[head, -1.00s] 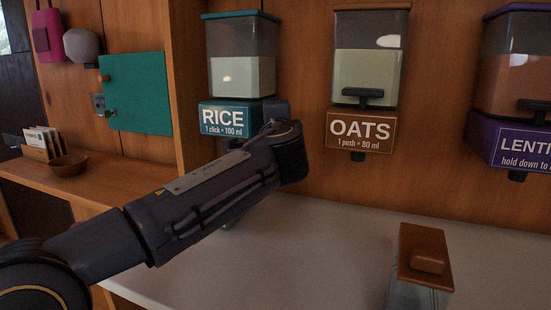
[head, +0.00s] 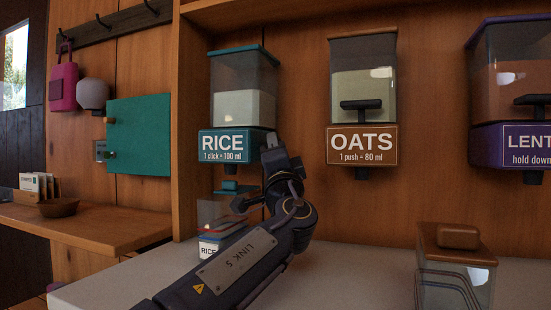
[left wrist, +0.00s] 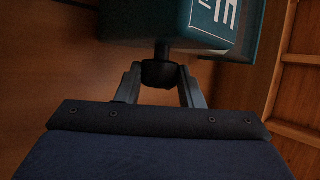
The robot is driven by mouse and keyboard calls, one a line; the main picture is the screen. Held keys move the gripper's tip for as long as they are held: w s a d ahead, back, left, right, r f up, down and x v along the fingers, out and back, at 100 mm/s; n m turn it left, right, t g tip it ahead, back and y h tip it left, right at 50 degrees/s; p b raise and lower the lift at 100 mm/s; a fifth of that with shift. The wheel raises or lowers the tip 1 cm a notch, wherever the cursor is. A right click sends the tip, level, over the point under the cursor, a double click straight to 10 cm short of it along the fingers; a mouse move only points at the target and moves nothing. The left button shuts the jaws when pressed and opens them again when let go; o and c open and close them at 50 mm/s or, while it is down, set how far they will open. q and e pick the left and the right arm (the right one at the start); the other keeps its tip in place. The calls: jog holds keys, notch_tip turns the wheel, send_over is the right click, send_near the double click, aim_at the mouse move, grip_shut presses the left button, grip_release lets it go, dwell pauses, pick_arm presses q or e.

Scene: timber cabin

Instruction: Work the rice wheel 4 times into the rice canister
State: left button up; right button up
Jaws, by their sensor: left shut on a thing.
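The rice dispenser (head: 243,90) hangs on the wooden wall, with a teal RICE label and pale rice filling about its lower half. My left gripper (head: 271,148) is at the right underside of its label. In the left wrist view the gripper (left wrist: 159,70) is shut on a dark knob, the rice wheel (left wrist: 157,74), which sticks out of the teal housing. The clear rice canister (head: 209,247), with a RICE label, stands on the counter below, partly hidden by my arm. Its contents cannot be made out. My right gripper is not in view.
The oats dispenser (head: 362,90) and lentil dispenser (head: 510,95) hang to the right. A clear canister with a brown lid (head: 458,240) stands at the front right. A small teal piece (head: 232,187) shows under the rice dispenser. The counter (head: 350,275) is clear in the middle.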

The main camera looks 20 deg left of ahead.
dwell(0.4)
pick_arm(q)
jog(key=o, duration=1)
jog(key=v, duration=0.7)
jog(key=shift+s+d+f, duration=0.2)
jog(key=shift+s+f, duration=0.05)
jog(key=shift+f, duration=0.05)
